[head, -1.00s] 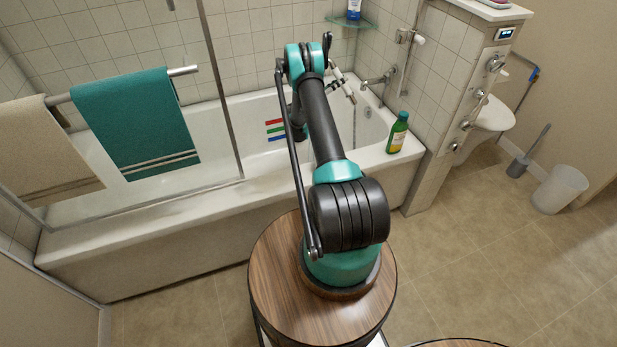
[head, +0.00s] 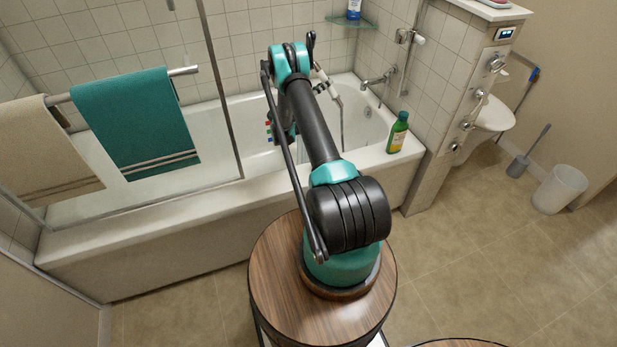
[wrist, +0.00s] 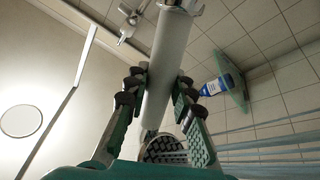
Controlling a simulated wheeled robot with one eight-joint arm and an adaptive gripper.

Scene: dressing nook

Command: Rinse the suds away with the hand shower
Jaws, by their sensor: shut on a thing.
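My gripper (wrist: 160,94) is shut around the white handle of the hand shower (wrist: 170,55) in the wrist view. The dark, round spray face (wrist: 165,149) shows below the fingers, partly hidden by them. Pale bluish streaks like water jets (wrist: 270,150) run to the right from near it. In the head view part of the white hand shower (head: 323,79) shows beyond my arm, its hose hanging into the bathtub (head: 375,125). My gripper is mostly hidden behind my arm there. I cannot make out suds on the white tub.
A green bottle (head: 398,132) stands on the tub's front right rim. A glass screen with a teal towel (head: 135,122) and a beige towel (head: 45,155) closes off the left side. A tap (head: 378,78) and a corner shelf with a blue-and-white bottle (head: 354,10) are at the back right.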

